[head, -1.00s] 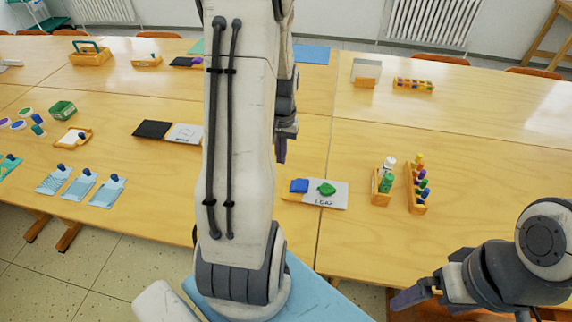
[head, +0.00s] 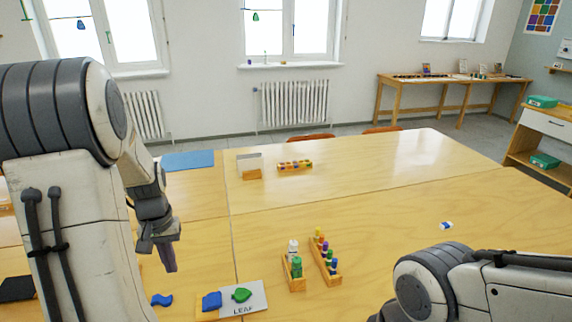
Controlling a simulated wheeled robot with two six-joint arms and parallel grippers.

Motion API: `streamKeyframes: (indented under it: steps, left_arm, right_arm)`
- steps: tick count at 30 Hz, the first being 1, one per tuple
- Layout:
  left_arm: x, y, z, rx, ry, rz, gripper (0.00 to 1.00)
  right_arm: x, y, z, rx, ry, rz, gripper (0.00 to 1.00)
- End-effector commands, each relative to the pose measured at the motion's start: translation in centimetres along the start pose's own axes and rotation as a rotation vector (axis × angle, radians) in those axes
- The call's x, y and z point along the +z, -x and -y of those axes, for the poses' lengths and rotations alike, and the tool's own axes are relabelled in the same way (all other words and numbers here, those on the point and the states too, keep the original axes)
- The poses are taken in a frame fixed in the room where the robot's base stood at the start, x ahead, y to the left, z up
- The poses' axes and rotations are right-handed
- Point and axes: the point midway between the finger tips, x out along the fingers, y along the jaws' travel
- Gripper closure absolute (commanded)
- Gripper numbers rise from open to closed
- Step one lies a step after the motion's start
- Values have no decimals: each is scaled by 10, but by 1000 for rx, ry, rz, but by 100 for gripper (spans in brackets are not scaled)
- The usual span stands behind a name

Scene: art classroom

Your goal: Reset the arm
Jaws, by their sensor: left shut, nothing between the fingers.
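My left arm comes in from the left, large in the head view. Its gripper (head: 168,258) points down over the table, with its fingers together and nothing between them. It is above and behind the tray with the card marked LEAF (head: 257,300), apart from it. A blue shape (head: 211,301) and a green leaf shape (head: 241,295) lie on that tray. My right arm lies low at the right edge; its gripper is out of view.
A wooden holder with bottles (head: 294,284) and a rack of coloured bottles (head: 328,270) stand mid-table. A loose blue piece (head: 162,299) lies left of the tray. A small blue-and-white item (head: 446,226) lies to the right. The far right tabletop is mostly clear.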

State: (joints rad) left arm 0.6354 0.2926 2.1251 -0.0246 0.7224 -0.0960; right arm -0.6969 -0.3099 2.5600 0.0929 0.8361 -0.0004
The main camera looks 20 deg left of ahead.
Motion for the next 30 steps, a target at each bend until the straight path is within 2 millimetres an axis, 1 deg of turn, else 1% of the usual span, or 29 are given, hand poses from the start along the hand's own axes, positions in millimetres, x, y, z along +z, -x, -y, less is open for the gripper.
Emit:
streamKeyframes:
  steps: [2, 4, 5, 8, 9, 11, 12, 14, 15, 17, 18, 20, 21, 24, 27, 30]
  left_arm:
    - [1, 1, -4, 1, -11, -1, 100]
    - [3, 6, -18, 3, -44, -4, 100]
    - [5, 9, -28, 4, -68, -7, 100]
    - [20, 22, -73, 12, -183, -14, 100]
    - [31, 28, -95, 16, -242, -18, 100]
    - [50, 38, -126, 24, -336, -24, 100]
    - [65, 43, -145, 30, -398, -26, 100]
    - [90, 51, -170, 39, -490, -28, 100]
    - [107, 55, -185, 44, -552, -30, 100]
    - [135, 62, -203, 54, -645, -32, 100]
    - [154, 65, -213, 61, -708, -32, 100]
    - [183, 70, -224, 71, -800, -31, 100]
    - [201, 73, -229, 77, -858, -30, 100]
    - [241, 78, -234, 91, -985, -27, 100]
    - [270, 80, -234, 102, -1079, -21, 100]
    - [286, 81, -232, 107, -1135, -17, 100]
  right_arm:
    - [0, 0, 0, 0, 0, 0, 0]
    - [0, 1, 0, 0, 0, 0, 0]
    - [0, 2, 0, 0, 0, 0, 0]
    - [0, 4, 0, 0, 0, 0, 0]
    - [0, 5, 0, 0, 0, 0, 0]
    - [0, 6, 0, 0, 0, 0, 0]
    - [0, 7, 0, 0, 0, 0, 0]
    - [0, 8, 1, 0, 0, 0, 0]
    - [0, 9, 1, 0, 0, 0, 0]
    - [-1, 11, 1, 0, 0, 0, 0]
    - [-1, 12, 1, 0, 0, 0, 0]
    - [-1, 13, 1, 0, 0, 0, 0]
    - [-1, 14, 1, 0, 0, 0, 0]
    - [-1, 15, 1, 0, 0, 0, 0]
    - [-1, 16, 1, 0, 0, 0, 0]
    - [-1, 17, 1, 0, 0, 0, 0]
